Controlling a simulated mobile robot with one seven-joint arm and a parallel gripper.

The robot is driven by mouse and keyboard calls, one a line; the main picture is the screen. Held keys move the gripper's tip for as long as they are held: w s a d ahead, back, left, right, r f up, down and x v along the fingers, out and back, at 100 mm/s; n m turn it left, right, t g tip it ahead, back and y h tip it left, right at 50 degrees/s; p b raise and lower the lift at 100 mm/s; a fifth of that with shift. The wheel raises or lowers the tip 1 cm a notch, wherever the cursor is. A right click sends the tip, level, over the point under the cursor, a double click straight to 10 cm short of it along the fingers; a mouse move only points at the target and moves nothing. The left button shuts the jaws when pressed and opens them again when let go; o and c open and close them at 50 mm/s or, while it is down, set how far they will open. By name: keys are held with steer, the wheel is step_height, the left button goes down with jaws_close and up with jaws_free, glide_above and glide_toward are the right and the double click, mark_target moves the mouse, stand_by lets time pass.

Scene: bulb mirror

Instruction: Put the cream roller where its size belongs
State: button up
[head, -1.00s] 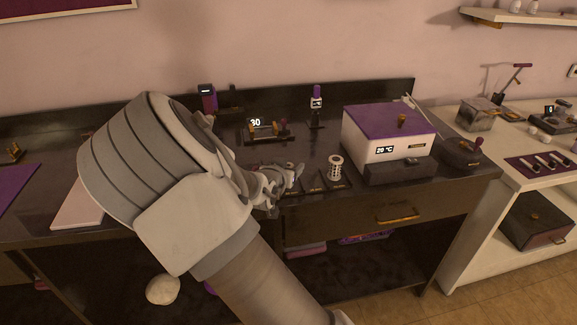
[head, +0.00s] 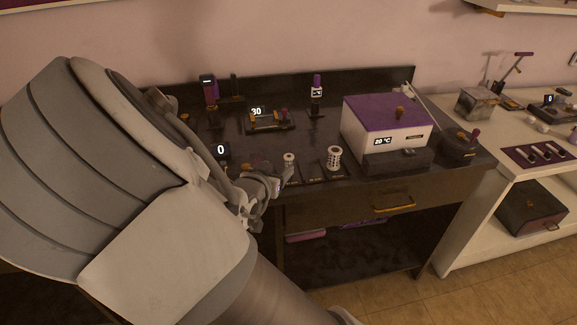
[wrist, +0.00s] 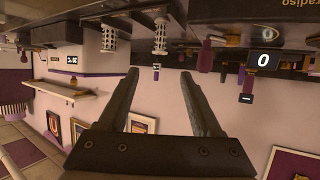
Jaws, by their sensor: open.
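Two pale, cage-like rollers stand upright on a dark mat on the counter. I cannot tell which one is the cream roller of the task. In the head view my gripper (head: 282,183) is just in front of and below the smaller roller, partly hidden by my wrist.
A white box with a purple lid (head: 389,128) reads 20 °C. A gauge reading 30 (head: 268,121) stands behind the rollers, and a display reading 0 (head: 221,150) is to their left. A dark round pot (head: 460,149) sits at the right. My arm hides the counter's left part.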

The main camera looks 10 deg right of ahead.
steer(key=s+a+r+n+g+y, duration=0.3)
steer(key=s+r+g+y, duration=0.2)
steer(key=s+r+y, duration=0.5)
steer(key=s+d+r+n+h, duration=0.1)
steer(key=s+d, duration=0.3)
steer(key=s, duration=0.4)
steer(key=s+d+r+n+g+h, duration=0.1)
steer(key=s+d+r+h, duration=0.1)
steer(key=s, duration=0.6)
steer(key=shift+d+r+n+h, duration=0.35)
steer(key=shift+d+r, duration=0.3)
steer(key=shift+d, duration=0.5)
step_height(320, 180, up, 6)
steer(key=p, duration=0.6)
steer(key=shift+r, duration=0.15)
